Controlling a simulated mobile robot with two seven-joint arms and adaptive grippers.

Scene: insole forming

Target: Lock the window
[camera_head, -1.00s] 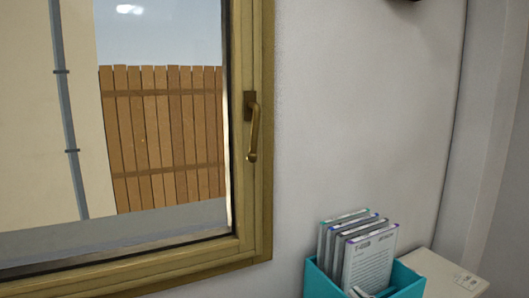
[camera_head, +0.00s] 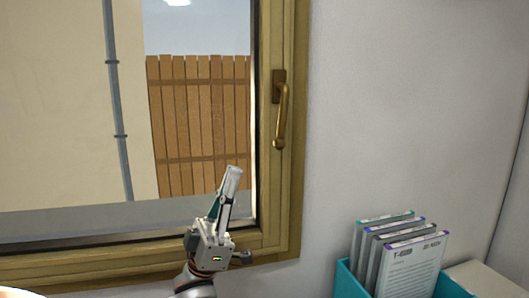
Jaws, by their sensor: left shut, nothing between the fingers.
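The window (camera_head: 272,215) has a wooden frame and fills the left half of the head view. Its brass handle (camera_head: 282,112) sits on the right side of the frame and hangs downward from its mounting plate. My left gripper (camera_head: 233,172) is in front of the lower right part of the glass, below and to the left of the handle, apart from it. Its fingers point up and are shut with nothing between them. My right gripper is not in view.
A teal holder (camera_head: 347,284) with several booklets (camera_head: 410,265) stands at the lower right. A white surface (camera_head: 485,281) lies beside it. The wall (camera_head: 400,110) right of the window is bare. A wooden fence (camera_head: 200,125) and a pipe show outside through the glass.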

